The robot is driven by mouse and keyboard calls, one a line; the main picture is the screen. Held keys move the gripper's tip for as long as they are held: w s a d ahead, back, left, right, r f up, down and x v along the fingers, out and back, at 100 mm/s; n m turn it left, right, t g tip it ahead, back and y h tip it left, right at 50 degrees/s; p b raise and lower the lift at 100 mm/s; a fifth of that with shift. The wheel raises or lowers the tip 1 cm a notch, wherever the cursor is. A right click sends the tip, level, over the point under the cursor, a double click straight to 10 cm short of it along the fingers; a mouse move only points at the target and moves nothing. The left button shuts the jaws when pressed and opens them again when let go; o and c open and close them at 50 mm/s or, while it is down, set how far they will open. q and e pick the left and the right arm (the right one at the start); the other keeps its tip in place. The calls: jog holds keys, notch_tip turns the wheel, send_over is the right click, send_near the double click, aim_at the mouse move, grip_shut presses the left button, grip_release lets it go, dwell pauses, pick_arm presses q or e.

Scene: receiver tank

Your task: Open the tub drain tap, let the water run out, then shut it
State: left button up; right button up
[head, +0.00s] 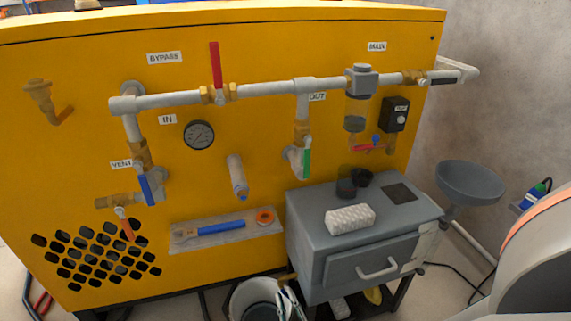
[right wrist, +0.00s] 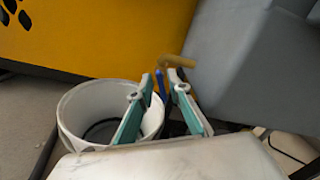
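The brass drain tap (head: 286,277) shows small at the lower left of the grey cabinet-like box (head: 345,272) in the head view. In the right wrist view its bent brass pipe (right wrist: 178,63) is just beyond my fingertips. A blue lever-like piece (right wrist: 161,84) shows between the fingers. A white bucket (right wrist: 72,112) stands below and to the left; it also shows in the head view (head: 238,300). My right gripper (right wrist: 161,76) is open, its teal fingers apart on either side of the blue piece. I cannot tell whether they touch it. My left gripper is out of view.
The yellow panel (head: 75,190) carries pipes, valves and a gauge (head: 199,135). A shelf (head: 190,240) holds a blue-handled tool (head: 220,229) and an orange ring (head: 265,217). A white block (head: 350,219) lies on the grey box. A grey bowl (head: 470,185) is at right.

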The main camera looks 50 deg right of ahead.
grip_shut()
jog(key=shift+n, duration=0.3)
jog(key=n, duration=1.1)
jog(key=shift+n, duration=0.7)
jog(key=shift+o, duration=2)
grip_release()
jog(key=shift+o, duration=0.3)
